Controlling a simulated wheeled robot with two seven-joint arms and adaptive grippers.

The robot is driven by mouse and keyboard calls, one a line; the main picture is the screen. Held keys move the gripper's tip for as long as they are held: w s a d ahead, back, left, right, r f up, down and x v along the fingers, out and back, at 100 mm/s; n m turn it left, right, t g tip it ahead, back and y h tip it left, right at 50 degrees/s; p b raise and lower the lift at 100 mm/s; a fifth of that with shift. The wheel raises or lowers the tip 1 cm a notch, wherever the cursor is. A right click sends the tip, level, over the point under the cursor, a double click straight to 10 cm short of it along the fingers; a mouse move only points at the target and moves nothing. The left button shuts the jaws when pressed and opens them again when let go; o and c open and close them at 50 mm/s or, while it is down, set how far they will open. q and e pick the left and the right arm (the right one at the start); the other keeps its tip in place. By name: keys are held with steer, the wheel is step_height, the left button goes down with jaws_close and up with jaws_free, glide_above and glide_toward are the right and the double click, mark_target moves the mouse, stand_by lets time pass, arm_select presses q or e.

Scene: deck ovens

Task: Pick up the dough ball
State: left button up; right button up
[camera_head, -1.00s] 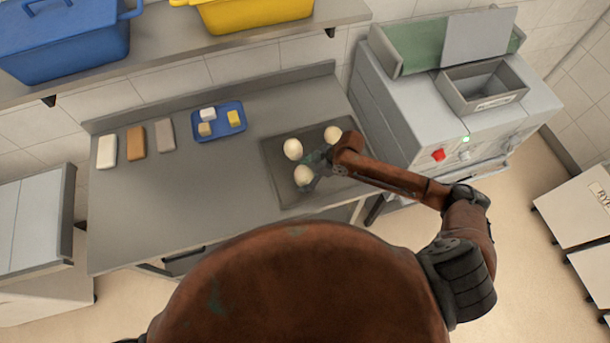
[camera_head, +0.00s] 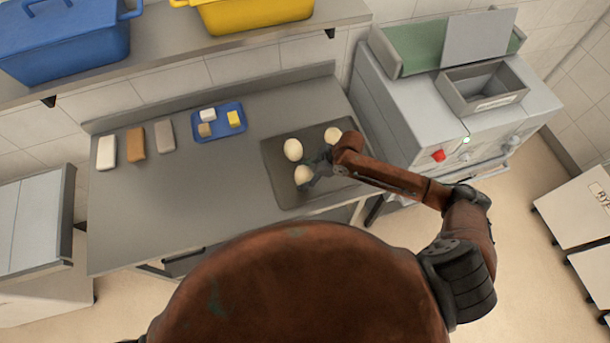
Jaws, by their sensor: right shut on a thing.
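Three pale dough balls are at the dark tray (camera_head: 278,188) on the right end of the metal table. One dough ball (camera_head: 293,149) is at the back left of the group, another dough ball (camera_head: 332,135) at the back right. My right gripper (camera_head: 308,177) reaches in from the right and is shut on the front dough ball (camera_head: 302,174). I cannot tell whether that ball touches the tray. My left gripper is not in view.
A blue tray (camera_head: 219,133) with small blocks lies left of the dark tray. Several bars, including a white bar (camera_head: 107,152), lie further left. A grey machine (camera_head: 410,115) stands right of the table. The table's front left is clear.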

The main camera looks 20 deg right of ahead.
steer(key=shift+r, duration=0.45)
steer(key=s+d+r+b, duration=0.1)
steer(key=s+d+r, duration=0.6)
steer(key=s+r, duration=0.5)
steer(key=shift+d, duration=0.2)
steer(key=shift+f, duration=0.1)
